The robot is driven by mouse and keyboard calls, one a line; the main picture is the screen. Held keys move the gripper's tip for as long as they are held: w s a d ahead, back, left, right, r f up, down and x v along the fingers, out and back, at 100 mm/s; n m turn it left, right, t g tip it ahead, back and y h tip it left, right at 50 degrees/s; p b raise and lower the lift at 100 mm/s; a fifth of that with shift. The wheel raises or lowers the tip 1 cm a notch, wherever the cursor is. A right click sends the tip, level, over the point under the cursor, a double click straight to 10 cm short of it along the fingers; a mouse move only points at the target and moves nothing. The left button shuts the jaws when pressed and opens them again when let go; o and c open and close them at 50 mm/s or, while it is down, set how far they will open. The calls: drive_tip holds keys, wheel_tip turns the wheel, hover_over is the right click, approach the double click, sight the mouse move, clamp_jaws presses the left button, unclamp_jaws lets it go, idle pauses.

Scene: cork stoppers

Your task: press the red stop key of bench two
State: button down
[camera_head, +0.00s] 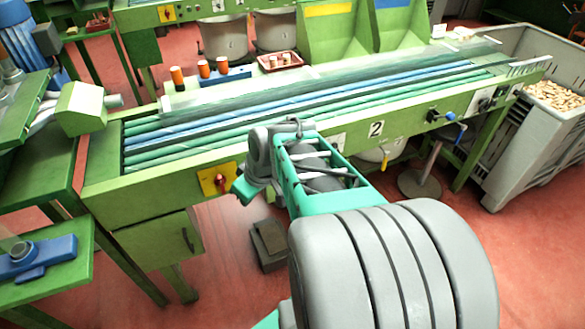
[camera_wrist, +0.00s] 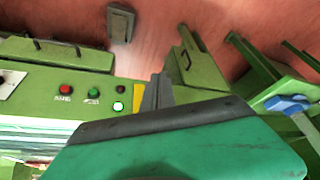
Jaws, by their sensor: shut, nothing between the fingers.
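The green bench two (camera_head: 140,195) bears a white plate with a black "2" (camera_head: 375,128). In the wrist view, the red key (camera_wrist: 66,88) sits on the green front panel, with a green key (camera_wrist: 93,93) beside it. Their small labels are unreadable. In the head view my arm hides these keys. My gripper (camera_wrist: 158,80) is shut and empty; its dark fingers are in front of the yellow plate, to the right of the red key and apart from it in the picture. The gripper also shows in the head view (camera_head: 242,190), in front of the bench.
A yellow plate with a red rotary switch (camera_head: 215,181) is on the bench front. A cabinet with a handle (camera_head: 160,240), a pedal box (camera_head: 268,244) and a stool (camera_head: 420,182) stand below.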

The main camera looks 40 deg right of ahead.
drive_tip(key=d+f+t+b, duration=0.1)
drive_tip(key=d+f, duration=0.2)
drive_tip(key=d, duration=0.3)
drive_tip(key=s+d+f+n+t+b, duration=0.1)
drive_tip(key=d+f+t, duration=0.1)
drive_tip(key=d, duration=0.5)
drive_tip(key=d+f+t+b, duration=0.2)
drive_tip(key=d+f, duration=0.2)
drive_tip(key=d, duration=0.3)
drive_tip(key=shift+s+d+f+n+h, duration=0.15)
drive_tip(key=shift+s+f+n+h, duration=0.15)
drive_tip(key=shift+s, duration=0.1)
drive_tip(key=shift+w, duration=0.1)
drive_tip(key=w+d, duration=0.2)
drive_tip(key=w, duration=0.6)
drive_tip(key=shift+w+d+b, duration=0.15)
drive_tip(key=shift+d+b, duration=0.05)
drive_tip(key=shift+b, duration=0.25)
drive_tip(key=shift+w+d+b, duration=0.15)
drive_tip(key=shift+w+b, duration=0.15)
drive_tip(key=shift+w, duration=0.05)
